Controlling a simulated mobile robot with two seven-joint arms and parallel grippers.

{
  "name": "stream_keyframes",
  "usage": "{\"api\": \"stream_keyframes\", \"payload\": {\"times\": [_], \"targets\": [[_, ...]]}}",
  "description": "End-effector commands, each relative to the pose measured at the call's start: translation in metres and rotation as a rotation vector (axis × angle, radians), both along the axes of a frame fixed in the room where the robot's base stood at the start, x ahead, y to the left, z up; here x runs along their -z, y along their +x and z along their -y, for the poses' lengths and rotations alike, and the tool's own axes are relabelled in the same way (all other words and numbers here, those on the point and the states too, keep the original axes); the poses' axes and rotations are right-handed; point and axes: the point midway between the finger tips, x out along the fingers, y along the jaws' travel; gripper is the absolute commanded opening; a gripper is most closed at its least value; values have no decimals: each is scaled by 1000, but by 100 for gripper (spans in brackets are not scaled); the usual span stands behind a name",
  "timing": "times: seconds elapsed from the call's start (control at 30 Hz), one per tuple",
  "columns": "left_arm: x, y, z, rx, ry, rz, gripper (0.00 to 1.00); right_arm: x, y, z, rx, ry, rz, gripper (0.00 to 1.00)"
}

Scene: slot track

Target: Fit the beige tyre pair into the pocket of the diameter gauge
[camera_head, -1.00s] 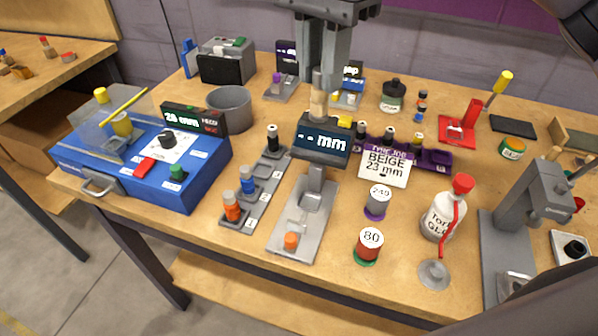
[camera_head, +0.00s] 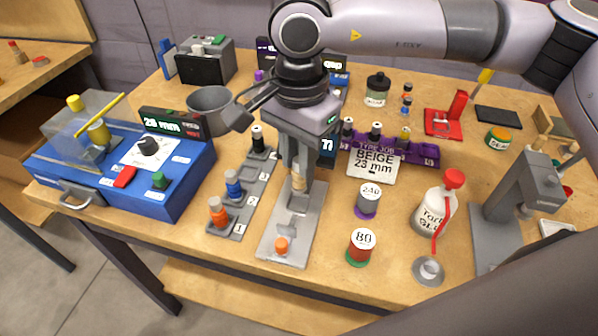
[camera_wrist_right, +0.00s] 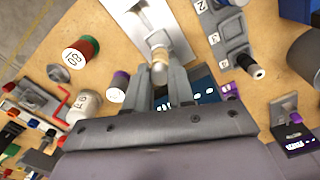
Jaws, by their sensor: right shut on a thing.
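My right gripper (camera_head: 298,180) is shut on the beige tyre pair (camera_head: 298,184), which hangs upright below the fingers. In the right wrist view the beige pair (camera_wrist_right: 159,70) shows between the fingertips, in line with the grey pocket (camera_wrist_right: 157,40). The gauge display (camera_head: 327,150) is mostly hidden behind my gripper. My left gripper is not in view.
A numbered rack (camera_head: 240,205) with orange, blue and black pairs stands close left of the gauge. Spools marked 240 (camera_head: 368,200) and 80 (camera_head: 361,247) stand to its right. A job card reading BEIGE 23 mm (camera_head: 374,165) leans on a purple rack (camera_head: 425,154).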

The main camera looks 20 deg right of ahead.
Motion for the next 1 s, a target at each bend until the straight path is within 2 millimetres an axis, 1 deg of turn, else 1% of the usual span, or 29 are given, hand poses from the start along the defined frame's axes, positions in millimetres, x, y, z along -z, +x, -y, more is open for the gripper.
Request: {"api": "stream_keyframes", "payload": {"times": [0.13, 0.33, 0.4, 0.6, 0.73, 0.77, 0.8, 0.83, 1.0], "targets": [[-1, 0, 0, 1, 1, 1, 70, 11, 0, 0, 0, 1, -2, 0], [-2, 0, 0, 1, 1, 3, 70, 41, -1, 0, 0, 0, -1, 0], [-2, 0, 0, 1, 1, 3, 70, 44, 0, 0, -1, 1, -1, 0], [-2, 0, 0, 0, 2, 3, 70, 44, 0, 0, 0, 1, 0, 0], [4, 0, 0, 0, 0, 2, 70, 49, 0, 0, 0, 1, 0, 0], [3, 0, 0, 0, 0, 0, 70, 48, 0, 0, 0, 1, 0, 29], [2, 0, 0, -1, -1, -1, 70, 47, 0, 0, 0, 0, 0, 42], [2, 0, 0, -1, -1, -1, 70, 47, 0, 0, 0, 0, 0, 48], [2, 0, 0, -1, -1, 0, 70, 47, 0, 0, 0, 0, 0, 48]]}}
